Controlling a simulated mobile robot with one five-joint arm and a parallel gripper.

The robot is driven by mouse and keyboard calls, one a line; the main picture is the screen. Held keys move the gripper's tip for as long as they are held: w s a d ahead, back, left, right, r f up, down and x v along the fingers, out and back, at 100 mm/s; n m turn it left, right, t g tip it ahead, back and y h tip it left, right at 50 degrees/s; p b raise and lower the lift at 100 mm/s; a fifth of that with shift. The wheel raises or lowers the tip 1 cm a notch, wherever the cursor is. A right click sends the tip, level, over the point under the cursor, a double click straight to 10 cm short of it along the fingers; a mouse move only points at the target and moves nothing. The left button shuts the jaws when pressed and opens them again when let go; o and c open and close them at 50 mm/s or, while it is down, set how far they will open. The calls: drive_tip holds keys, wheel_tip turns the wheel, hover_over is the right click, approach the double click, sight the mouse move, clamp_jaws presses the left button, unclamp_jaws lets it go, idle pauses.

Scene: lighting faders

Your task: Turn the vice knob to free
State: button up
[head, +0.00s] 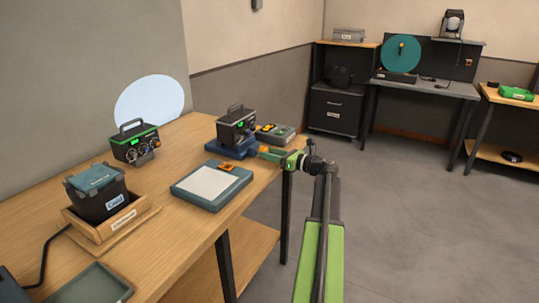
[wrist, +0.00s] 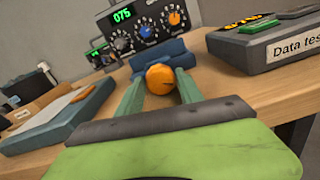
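The blue vice (head: 236,152) stands on the wooden bench and holds a dark device (head: 237,127) with dials and a green display. In the wrist view the vice (wrist: 163,60) shows with its round orange knob (wrist: 160,78) facing me. My gripper (wrist: 160,82) has its two green fingers apart, one on each side of the orange knob. Whether the fingers touch it or stand just clear of it I cannot tell. In the head view my gripper (head: 270,153) reaches in from the right at the vice, and the fingers largely hide the knob.
A grey data tester (head: 276,134) sits close beside the vice. A blue-grey pad (head: 210,184) with a pale top lies in front. A second dark device (head: 134,144) and a wooden tray (head: 127,222) with a dark bin stand further left. The floor right of the bench is clear.

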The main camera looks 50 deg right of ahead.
clamp_jaws()
drive_tip(key=shift+n, duration=2.9)
drive_tip(key=shift+o, duration=2.3)
unclamp_jaws()
drive_tip(key=shift+s+a, duration=0.1)
